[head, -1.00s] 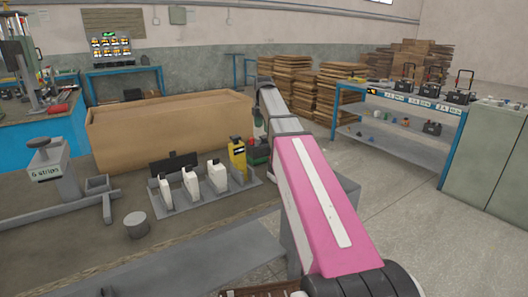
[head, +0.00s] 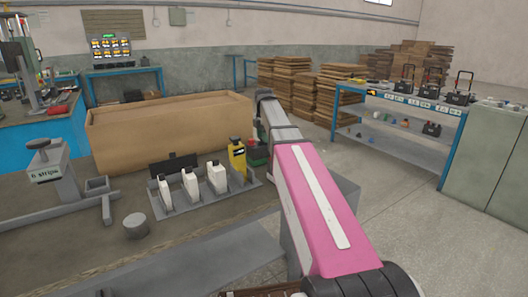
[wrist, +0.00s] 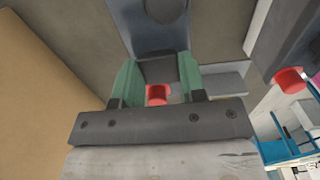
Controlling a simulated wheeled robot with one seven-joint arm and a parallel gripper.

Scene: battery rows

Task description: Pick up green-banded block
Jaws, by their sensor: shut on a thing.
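In the wrist view my gripper (wrist: 158,68) has two green fingers on either side of a dark block (wrist: 157,72) with a red part facing the camera. The fingers are shut on this block. I cannot make out a green band on it, as the fingers cover its sides. In the head view my arm hides most of the gripper. A dark green and red shape (head: 257,154) shows just left of my arm, beside the yellow block (head: 237,157), and I cannot tell whether it is the held block.
A grey rack holds several white blocks (head: 190,183) and the yellow one on the bench. A large cardboard box (head: 170,125) stands behind it. A grey round weight (head: 136,225) and a grey stand (head: 50,170) are at left. A blue shelf (head: 400,105) is at right.

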